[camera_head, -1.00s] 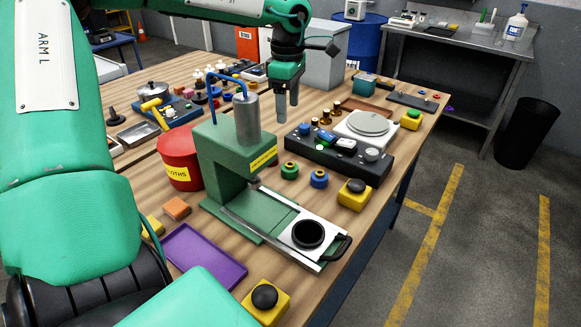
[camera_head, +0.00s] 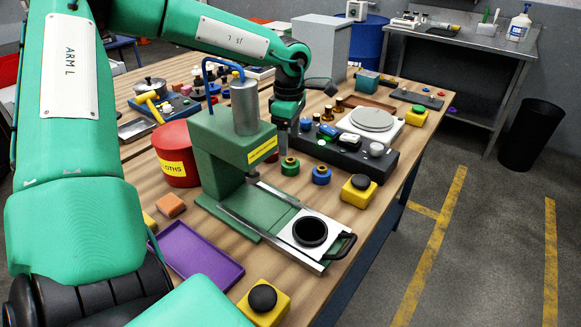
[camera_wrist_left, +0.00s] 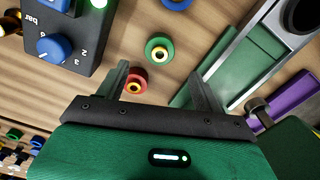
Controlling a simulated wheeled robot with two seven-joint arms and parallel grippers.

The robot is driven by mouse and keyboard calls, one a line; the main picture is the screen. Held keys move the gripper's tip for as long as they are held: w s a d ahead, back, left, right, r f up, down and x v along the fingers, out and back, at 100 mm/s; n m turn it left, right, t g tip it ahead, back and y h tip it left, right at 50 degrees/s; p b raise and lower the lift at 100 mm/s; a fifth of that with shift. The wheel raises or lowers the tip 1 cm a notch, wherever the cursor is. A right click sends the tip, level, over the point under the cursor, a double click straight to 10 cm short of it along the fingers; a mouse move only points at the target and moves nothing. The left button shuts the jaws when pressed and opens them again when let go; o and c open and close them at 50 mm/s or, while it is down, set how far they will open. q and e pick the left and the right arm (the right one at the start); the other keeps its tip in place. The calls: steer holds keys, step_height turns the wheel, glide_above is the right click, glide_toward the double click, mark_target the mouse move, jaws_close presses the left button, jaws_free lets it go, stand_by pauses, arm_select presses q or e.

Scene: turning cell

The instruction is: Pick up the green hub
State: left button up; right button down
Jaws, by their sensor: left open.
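The green hub (camera_head: 290,166) is a small ring-shaped part standing on the wooden table, right of the green press. In the left wrist view the green hub (camera_wrist_left: 158,50) lies ahead of the gap between the fingers, apart from both. My left gripper (camera_head: 284,146) is above the table just behind the green hub, pointing down. In the wrist view its fingers (camera_wrist_left: 161,78) are apart and hold nothing. A red hub (camera_wrist_left: 136,80) sits nearer, by the left finger. My right gripper is out of view.
The green press (camera_head: 225,155) stands close to the left of the hub. A blue hub (camera_head: 321,175) is at its right. A black control box (camera_head: 345,152) is behind, and a yellow button box (camera_head: 358,188) is further right. A purple tray (camera_head: 195,250) lies in front.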

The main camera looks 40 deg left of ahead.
mark_target(291, 159)
arm_select(q)
steer(key=shift+f, duration=0.95)
steer(key=shift+w+d+f+p, duration=0.1)
steer(key=shift+f+p, duration=0.05)
steer(key=shift+f, duration=1.05)
steer(key=shift+w+d+f+p, duration=0.1)
steer(key=shift+f+p, duration=0.05)
steer(key=shift+f, duration=1)
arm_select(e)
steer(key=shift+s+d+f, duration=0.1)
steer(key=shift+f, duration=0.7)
arm_select(q)
steer(key=shift+c, duration=0.5)
steer(key=c, duration=1.1)
steer(key=shift+c, duration=0.3)
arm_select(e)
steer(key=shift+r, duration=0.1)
arm_select(q)
steer(key=shift+r, duration=0.2)
